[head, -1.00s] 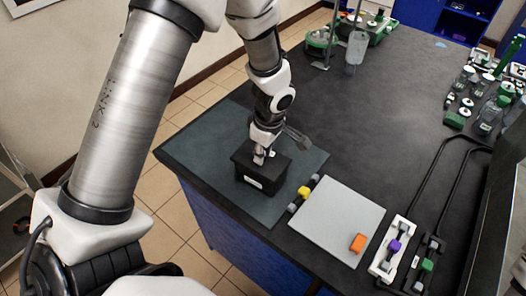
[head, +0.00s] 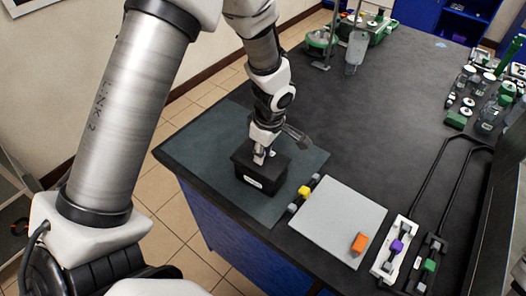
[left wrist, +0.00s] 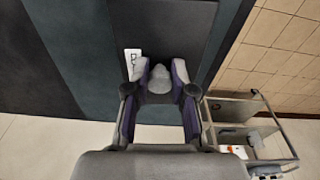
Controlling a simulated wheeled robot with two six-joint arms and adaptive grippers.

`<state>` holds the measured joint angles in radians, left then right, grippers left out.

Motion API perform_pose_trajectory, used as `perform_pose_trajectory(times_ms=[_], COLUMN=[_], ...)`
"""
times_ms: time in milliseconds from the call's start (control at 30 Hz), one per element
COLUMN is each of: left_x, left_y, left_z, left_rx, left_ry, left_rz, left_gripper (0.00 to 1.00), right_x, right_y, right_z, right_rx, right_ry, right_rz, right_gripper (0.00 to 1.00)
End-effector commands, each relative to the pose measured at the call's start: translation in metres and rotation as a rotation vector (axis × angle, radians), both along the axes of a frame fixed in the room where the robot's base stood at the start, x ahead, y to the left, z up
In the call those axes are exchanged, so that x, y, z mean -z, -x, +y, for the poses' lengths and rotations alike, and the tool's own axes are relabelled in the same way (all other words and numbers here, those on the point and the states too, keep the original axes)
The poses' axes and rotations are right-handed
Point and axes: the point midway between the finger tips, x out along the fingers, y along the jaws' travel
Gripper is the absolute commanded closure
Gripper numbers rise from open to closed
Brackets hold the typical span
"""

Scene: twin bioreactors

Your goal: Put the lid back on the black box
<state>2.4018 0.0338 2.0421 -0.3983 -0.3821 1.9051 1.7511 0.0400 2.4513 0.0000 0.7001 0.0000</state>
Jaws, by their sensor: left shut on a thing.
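The black box (head: 252,182) stands on the dark mat near the table's left corner, with a white label on its front. Its black lid (head: 279,167) is on top of the box and lines up with it; I cannot tell whether any gap is left between them. My left gripper (head: 259,158) points down at the lid from above. In the left wrist view the left gripper (left wrist: 161,70) is shut on the lid's grey knob (left wrist: 160,82), with the dark lid top (left wrist: 165,28) beyond. My right gripper is not in view.
A dark mat (head: 310,160) lies under the box. To the right are a grey plate (head: 335,215) with an orange block (head: 360,243), a yellow-and-black piece (head: 304,192), and a white rack (head: 393,252). The table's middle is clear. Glassware and stands are farther back.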

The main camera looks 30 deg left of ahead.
Motion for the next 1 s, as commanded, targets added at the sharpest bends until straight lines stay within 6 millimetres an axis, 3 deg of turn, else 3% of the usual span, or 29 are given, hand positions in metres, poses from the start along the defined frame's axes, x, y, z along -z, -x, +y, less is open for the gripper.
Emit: perform_pose_trajectory(times_ms=[1000], left_x=[0.0036], left_y=[-0.0012], left_z=[-0.0004], left_rx=[0.000], left_ry=[0.000], left_rz=[0.000], left_gripper=[1.00], right_x=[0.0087], right_y=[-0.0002], right_z=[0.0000], right_rx=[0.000], right_ry=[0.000], right_rz=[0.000], right_gripper=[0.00])
